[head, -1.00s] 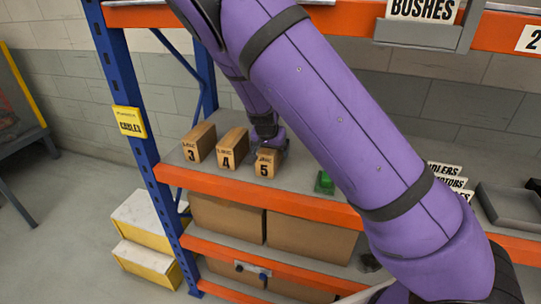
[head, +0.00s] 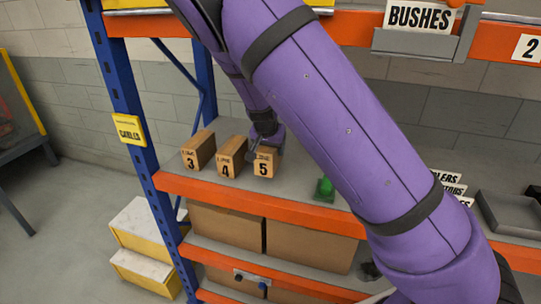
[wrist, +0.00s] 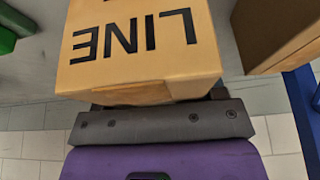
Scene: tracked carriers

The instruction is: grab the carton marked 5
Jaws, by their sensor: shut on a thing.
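The carton marked 5 (head: 264,169) is a small tan box with dark print, at the right end of a row of cartons on the shelf. My gripper (head: 265,147) is at its top and back, shut on it. It seems held slightly above the shelf, though the gap beneath is hard to make out. In the wrist view the carton (wrist: 145,60) fills the upper middle, with "LINE" upside down on its face. My fingertips are mostly hidden behind the carton.
Cartons marked 4 (head: 231,157) and 3 (head: 198,151) stand just left of it. A green object (head: 324,189) sits to the right on the grey shelf. An orange beam (head: 256,210) runs along the front edge. A blue post (head: 130,110) stands at left.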

